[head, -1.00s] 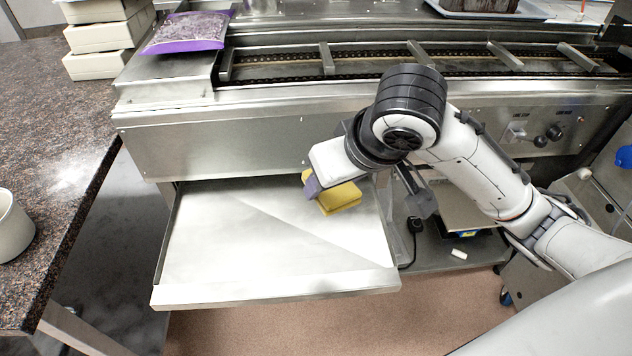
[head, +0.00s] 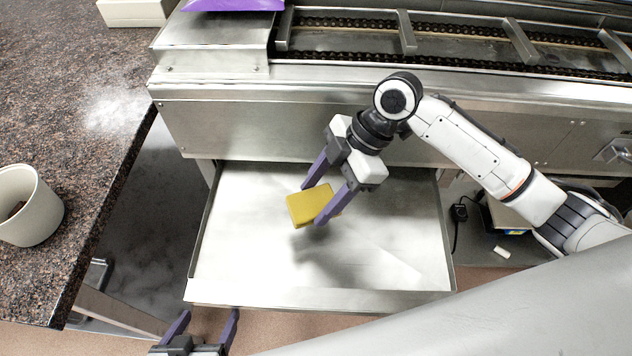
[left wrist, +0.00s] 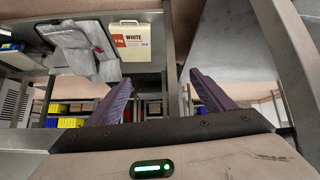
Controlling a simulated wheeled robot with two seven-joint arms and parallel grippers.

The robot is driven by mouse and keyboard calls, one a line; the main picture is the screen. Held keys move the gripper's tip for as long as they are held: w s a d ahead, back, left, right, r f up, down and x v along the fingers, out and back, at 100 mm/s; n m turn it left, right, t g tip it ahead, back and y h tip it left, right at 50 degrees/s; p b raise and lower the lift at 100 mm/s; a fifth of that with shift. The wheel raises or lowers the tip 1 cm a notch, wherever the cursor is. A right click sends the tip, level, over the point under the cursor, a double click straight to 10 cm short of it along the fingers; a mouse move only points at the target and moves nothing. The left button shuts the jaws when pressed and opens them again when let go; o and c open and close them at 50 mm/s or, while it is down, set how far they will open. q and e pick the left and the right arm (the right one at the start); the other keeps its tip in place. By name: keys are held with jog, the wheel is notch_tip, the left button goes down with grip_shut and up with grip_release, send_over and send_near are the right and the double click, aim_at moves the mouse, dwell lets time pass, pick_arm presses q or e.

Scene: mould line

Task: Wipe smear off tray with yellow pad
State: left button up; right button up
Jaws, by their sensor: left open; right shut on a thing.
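The yellow pad (head: 309,205) is held in my right gripper (head: 312,204), whose purple fingers are shut on its two sides. In the head view the pad is above the middle of the metal tray (head: 240,255), with a shadow below it, so it looks lifted clear. The tray's surface is bright, and I cannot pick out a distinct smear from reflections and shadow. My left gripper (head: 207,320) is open and empty at the bottom of the head view, in front of the tray's front left edge. Its purple fingers also show spread in the left wrist view (left wrist: 165,100).
A granite counter (head: 70,120) with a whitish powdery patch (head: 112,110) and a light pot (head: 30,208) is at the left. The conveyor machine (head: 300,125) stands behind the tray. The left wrist view shows a white box (left wrist: 130,42) and grey cloths (left wrist: 80,48) on a shelf.

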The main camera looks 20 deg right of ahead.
jog(key=shift+s+f, duration=0.15)
jog(key=shift+f, duration=2.2)
notch_tip(320, 180, down, 3)
jog(key=shift+r+b, duration=0.15)
jog(key=shift+b, duration=1)
jog(key=shift+d+f, duration=0.15)
jog(key=shift+f, duration=0.1)
jog(key=d, duration=0.1)
jog(key=d+b, duration=0.1)
jog(key=d, duration=0.1)
jog(key=shift+s, duration=0.4)
jog(key=shift+w+a+r, duration=0.15)
jog(key=shift+w+a, duration=0.05)
jog(key=shift+a, duration=0.75)
jog(key=shift+w+a+p, duration=0.2)
jog(key=shift+a+p, duration=0.2)
jog(key=shift+a, duration=0.25)
notch_tip(320, 180, up, 3)
jog(key=shift+r+p, duration=0.1)
jog(key=shift+p, duration=1.15)
jog(key=shift+r, duration=2.35)
pick_arm(q)
jog(key=shift+s+f, duration=0.2)
jog(key=shift+s, duration=0.3)
jog(key=shift+w, duration=0.15)
